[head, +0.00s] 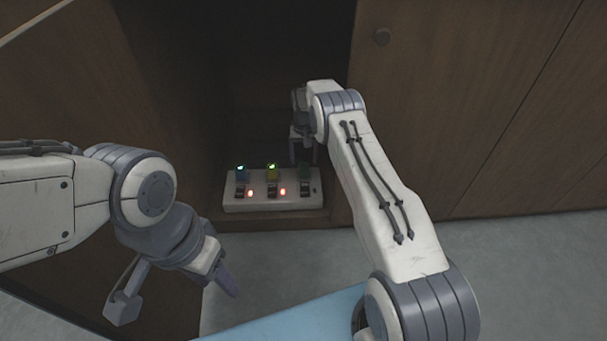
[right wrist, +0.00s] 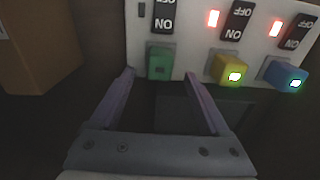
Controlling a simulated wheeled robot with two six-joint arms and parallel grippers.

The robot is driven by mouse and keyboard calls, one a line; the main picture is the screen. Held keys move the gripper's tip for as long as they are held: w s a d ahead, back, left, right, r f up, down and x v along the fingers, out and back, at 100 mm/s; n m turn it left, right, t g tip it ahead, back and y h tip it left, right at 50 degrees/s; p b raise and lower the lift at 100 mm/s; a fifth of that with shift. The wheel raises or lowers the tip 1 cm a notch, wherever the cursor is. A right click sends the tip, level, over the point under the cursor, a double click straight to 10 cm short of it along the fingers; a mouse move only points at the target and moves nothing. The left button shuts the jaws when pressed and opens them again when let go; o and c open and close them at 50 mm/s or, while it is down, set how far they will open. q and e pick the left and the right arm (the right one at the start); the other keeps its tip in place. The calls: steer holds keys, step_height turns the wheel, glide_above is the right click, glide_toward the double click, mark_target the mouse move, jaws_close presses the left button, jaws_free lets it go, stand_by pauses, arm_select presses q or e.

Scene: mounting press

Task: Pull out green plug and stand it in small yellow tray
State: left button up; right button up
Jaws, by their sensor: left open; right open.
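The green plug (right wrist: 160,62) sits in the white power strip (head: 275,204), at its right end in the head view, (head: 305,171) where it looks dark. Its light is not lit. My right gripper (right wrist: 159,76) is open, its fingertips on either side of the green plug in the right wrist view and close to it; I cannot tell whether they touch it. The right gripper shows also in the head view (head: 303,158), above the plug. My left gripper (head: 226,282) is empty, at the lower left, away from the strip. No small yellow tray is in view.
A yellow plug (right wrist: 230,69) and a blue plug (right wrist: 285,76), both with lit green lights, sit beside the green one. Switches (right wrist: 164,17) line the strip. Dark cabinet walls (head: 430,110) flank the recess. A light blue surface (head: 290,322) lies in front.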

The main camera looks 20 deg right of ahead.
mark_target(304, 165)
step_height(304, 165, down, 6)
steer(key=b, duration=0.3)
arm_select(q)
step_height(304, 165, down, 4)
steer(key=shift+f, duration=0.1)
arm_select(e)
steer(key=shift+r, duration=0.1)
stand_by(0.6)
jaws_close()
steer(key=shift+r, duration=0.1)
arm_select(q)
steer(key=shift+r+p, duration=2.05)
steer(key=shift+r, duration=0.2)
arm_select(e)
steer(key=shift+r, duration=2.95)
arm_select(q)
steer(key=shift+r+p, duration=1.5)
arm_select(e)
steer(key=shift+r, duration=2)
